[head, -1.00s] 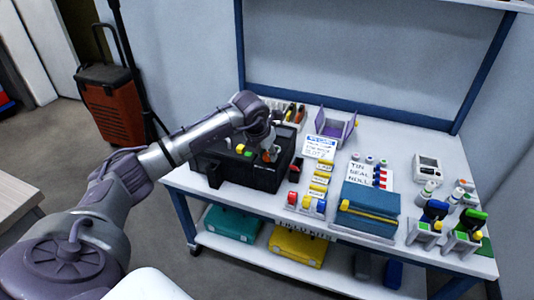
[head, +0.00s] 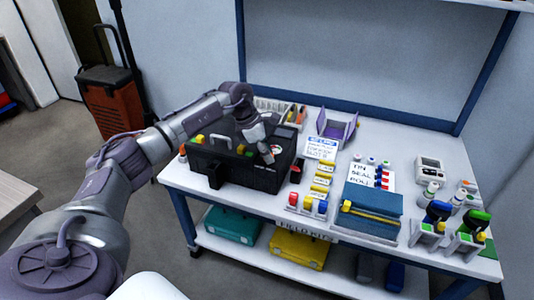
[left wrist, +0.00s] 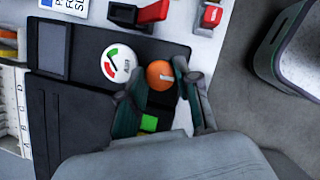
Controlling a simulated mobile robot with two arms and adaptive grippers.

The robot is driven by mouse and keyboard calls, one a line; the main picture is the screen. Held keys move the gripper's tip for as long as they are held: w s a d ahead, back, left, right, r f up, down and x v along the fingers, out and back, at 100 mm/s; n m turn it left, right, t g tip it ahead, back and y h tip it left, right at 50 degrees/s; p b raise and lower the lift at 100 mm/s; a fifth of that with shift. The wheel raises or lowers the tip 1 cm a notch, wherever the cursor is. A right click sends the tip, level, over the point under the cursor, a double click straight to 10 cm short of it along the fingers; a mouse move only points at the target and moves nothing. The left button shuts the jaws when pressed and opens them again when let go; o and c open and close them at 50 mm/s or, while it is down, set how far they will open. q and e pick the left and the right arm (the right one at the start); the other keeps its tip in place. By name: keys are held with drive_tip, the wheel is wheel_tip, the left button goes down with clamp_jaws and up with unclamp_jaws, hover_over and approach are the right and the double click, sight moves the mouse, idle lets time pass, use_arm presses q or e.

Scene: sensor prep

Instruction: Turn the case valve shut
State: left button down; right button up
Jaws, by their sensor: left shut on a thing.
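The black case (head: 233,175) stands at the left end of the bench. A grey handle (head: 222,146) and yellow parts show on it. A round white gauge (left wrist: 116,63) with red and green zones is on its dark panel; it also shows in the head view (head: 277,149). Beside it in the left wrist view is the round orange valve knob (left wrist: 160,75), with a pale mark towards the right. My left gripper (left wrist: 154,84) is shut on this knob, one finger on each side. In the head view the gripper (head: 267,156) largely hides it. My right gripper is out of view.
Right of the case stand a purple open box (head: 335,128), a label sheet (head: 320,147), yellow tags and a blue case (head: 371,211). Holders with bottles crowd the right end. Teal and yellow cases lie on the lower shelf (head: 345,272).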

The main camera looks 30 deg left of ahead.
use_arm(q)
drive_tip(key=shift+w+m+g+h, duration=0.1)
drive_tip(key=shift+m+g+h, duration=0.2)
drive_tip(key=shift+m, duration=0.7)
drive_tip(key=m+g+b, duration=0.1)
drive_tip(key=m, duration=0.2)
drive_tip(key=m+g+b, duration=0.1)
drive_tip(key=m+b, duration=0.1)
drive_tip(key=m, duration=0.2)
drive_tip(key=shift+w+a+m+g+b, duration=0.1)
drive_tip(key=shift+w+m+g+b, duration=0.05)
drive_tip(key=shift+m+g+b, duration=0.2)
drive_tip(key=shift+m+g, duration=0.25)
drive_tip(key=shift+m, duration=0.1)
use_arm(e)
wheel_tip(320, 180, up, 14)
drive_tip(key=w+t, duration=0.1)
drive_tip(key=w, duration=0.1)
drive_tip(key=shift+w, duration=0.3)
use_arm(q)
drive_tip(key=c, duration=0.8)
unclamp_jaws()
drive_tip(key=shift+v, duration=6.05)
